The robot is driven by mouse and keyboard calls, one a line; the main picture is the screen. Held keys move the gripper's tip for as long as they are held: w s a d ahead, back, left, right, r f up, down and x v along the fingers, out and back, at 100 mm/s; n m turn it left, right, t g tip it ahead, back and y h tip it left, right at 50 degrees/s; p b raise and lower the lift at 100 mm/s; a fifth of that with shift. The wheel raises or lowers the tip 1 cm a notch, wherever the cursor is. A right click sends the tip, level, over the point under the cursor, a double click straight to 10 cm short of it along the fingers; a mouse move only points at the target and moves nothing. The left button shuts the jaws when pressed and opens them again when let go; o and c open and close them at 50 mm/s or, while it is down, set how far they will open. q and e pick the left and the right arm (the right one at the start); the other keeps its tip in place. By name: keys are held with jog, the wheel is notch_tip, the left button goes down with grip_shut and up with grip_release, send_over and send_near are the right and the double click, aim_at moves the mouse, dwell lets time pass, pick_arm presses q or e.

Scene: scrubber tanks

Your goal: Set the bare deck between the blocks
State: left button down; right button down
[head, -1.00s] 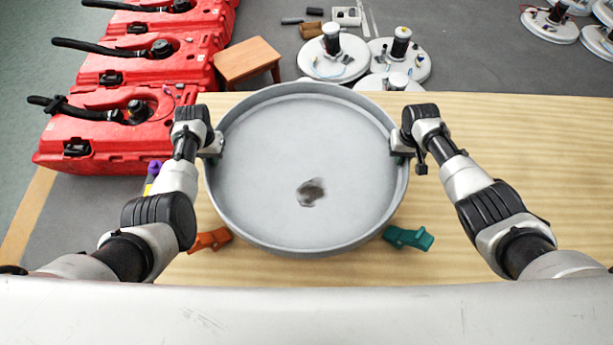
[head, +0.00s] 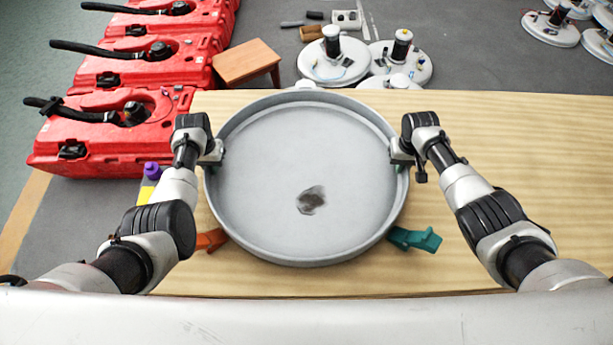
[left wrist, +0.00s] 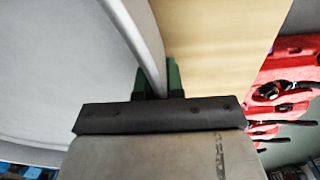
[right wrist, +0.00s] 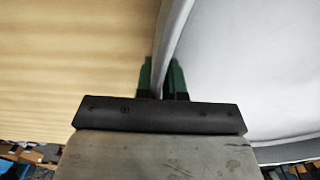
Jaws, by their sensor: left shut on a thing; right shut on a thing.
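The bare deck is a round grey pan (head: 300,150) with a raised rim and a dark stain near its front. It is over the wooden table; I cannot tell whether it touches it. My left gripper (head: 214,153) is shut on the rim at the left, and the rim runs between its green fingers in the left wrist view (left wrist: 160,82). My right gripper (head: 398,155) is shut on the rim at the right, also seen in the right wrist view (right wrist: 163,80). An orange block (head: 211,240) shows at the front left and a teal block (head: 416,239) at the front right, both partly under the deck's edge.
The wooden table (head: 500,150) is clear to the right. Red tanks (head: 110,145) with black hoses stand at the left. A small wooden stool (head: 246,60) and white round decks with motors (head: 333,58) are on the floor behind. A purple-capped bottle (head: 152,171) is near my left arm.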

pick_arm(q)
jog(key=shift+a+f+b, duration=0.1)
jog(key=shift+f+b, duration=0.5)
jog(key=shift+f, duration=0.05)
pick_arm(e)
jog(key=shift+d+f, duration=0.1)
jog(key=shift+f, duration=0.6)
pick_arm(q)
jog(key=c, duration=1.2)
grip_release()
jog(key=shift+s+r, duration=0.15)
jog(key=shift+c, duration=0.2)
pick_arm(e)
jog(key=c, duration=1.2)
grip_release()
jog(key=shift+s+r, duration=0.15)
jog(key=shift+c, duration=0.2)
pick_arm(q)
jog(key=shift+r, duration=0.55)
notch_tip(320, 180, up, 10)
jog(key=shift+r, duration=0.4)
pick_arm(e)
notch_tip(320, 180, up, 12)
jog(key=shift+f, duration=0.1)
